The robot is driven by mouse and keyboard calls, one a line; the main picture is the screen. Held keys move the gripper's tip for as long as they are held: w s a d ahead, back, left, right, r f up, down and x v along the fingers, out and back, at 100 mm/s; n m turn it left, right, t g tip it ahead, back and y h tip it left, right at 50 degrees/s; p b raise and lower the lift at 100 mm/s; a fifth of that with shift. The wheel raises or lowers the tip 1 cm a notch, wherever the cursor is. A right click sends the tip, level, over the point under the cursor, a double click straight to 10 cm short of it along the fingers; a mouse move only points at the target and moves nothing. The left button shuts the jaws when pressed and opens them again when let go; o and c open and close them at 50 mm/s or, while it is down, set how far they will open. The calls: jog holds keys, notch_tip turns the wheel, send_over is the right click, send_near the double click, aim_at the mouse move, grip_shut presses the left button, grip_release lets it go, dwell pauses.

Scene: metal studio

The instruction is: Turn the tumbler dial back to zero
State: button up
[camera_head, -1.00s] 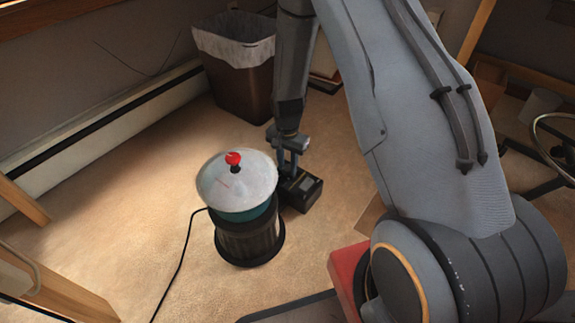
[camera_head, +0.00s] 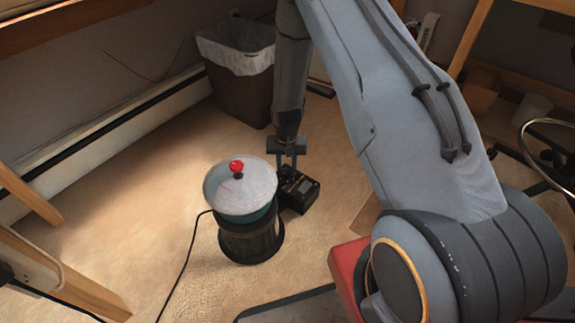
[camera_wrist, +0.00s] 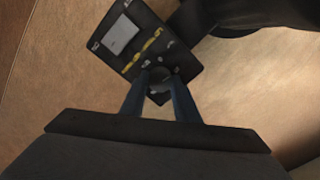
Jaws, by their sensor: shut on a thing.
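The tumbler stands upright on the floor, with a dark ribbed base (camera_head: 250,240), a teal bowl and a pale domed lid (camera_head: 240,190) topped by a red knob (camera_head: 237,166). Its black control box (camera_head: 304,196) lies on the floor at the tumbler's right side. In the wrist view the box (camera_wrist: 122,38) shows a grey screen and yellow markings. The dark round dial (camera_wrist: 163,76) is near the box's lower end. My gripper (camera_wrist: 162,86) points down and is shut on the dial, one finger on each side. The dial's pointer and setting are too small to read.
A black cord (camera_head: 182,262) runs from the tumbler across the floor. A brown bin with a white liner (camera_head: 236,62) stands behind, near the wall heater (camera_head: 100,135). Wooden legs stand at left.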

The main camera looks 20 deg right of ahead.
aim_at(286, 171)
jog(key=n+p, duration=0.3)
jog(key=n, duration=0.2)
jog(key=shift+r+n+p, duration=0.1)
jog(key=shift+n+p, duration=0.3)
jog(key=n+p, duration=0.2)
jog(key=n, duration=0.3)
jog(key=shift+n, duration=0.3)
jog(key=o, duration=1)
jog(key=shift+o, duration=0.2)
jog(key=shift+p, duration=0.3)
notch_tip(286, 171, up, 8)
jog(key=p, duration=0.2)
jog(key=shift+f+p, duration=0.2)
jog(key=shift+p, duration=0.1)
